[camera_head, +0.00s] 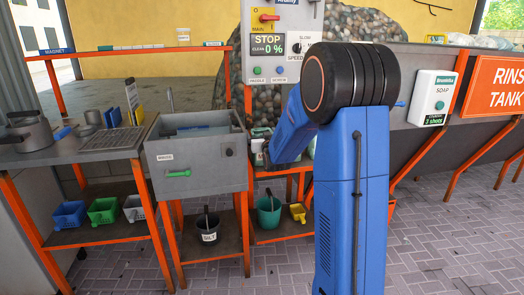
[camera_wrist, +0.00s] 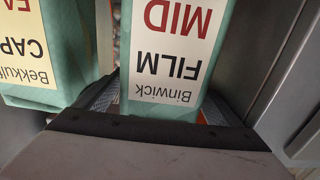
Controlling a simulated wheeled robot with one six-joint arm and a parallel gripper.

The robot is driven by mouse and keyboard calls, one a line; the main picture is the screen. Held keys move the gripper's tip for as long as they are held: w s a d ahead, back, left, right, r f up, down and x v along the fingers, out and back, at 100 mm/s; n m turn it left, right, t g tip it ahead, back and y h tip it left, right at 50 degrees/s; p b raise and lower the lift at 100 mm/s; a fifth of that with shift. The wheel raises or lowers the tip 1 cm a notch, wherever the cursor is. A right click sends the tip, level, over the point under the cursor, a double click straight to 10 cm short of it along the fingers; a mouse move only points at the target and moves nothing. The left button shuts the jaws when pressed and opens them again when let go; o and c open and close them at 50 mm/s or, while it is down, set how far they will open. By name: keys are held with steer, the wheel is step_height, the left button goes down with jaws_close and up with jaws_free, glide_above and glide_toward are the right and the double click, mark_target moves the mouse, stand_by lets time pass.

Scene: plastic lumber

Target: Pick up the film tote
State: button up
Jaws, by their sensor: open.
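My gripper (camera_wrist: 158,103) is open, with one finger on each side of the tote's near end. Whether the fingers touch its sides cannot be told. In the head view my blue arm reaches down to the middle of the bench and hides most of the gripper; the film tote cannot be made out clearly there.
A second green tote (camera_wrist: 60,104) labelled "Bekkult CAP" stands close on the left. A grey metal wall (camera_wrist: 265,60) runs close on the right. In the head view, a grey box (camera_head: 195,165) with a green handle stands left of my arm, below a control panel (camera_head: 283,45).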

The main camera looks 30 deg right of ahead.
steer(key=shift+x, duration=0.85)
steer(key=c, duration=1.9)
steer(key=shift+o, duration=0.2)
steer(key=shift+r, duration=0.2)
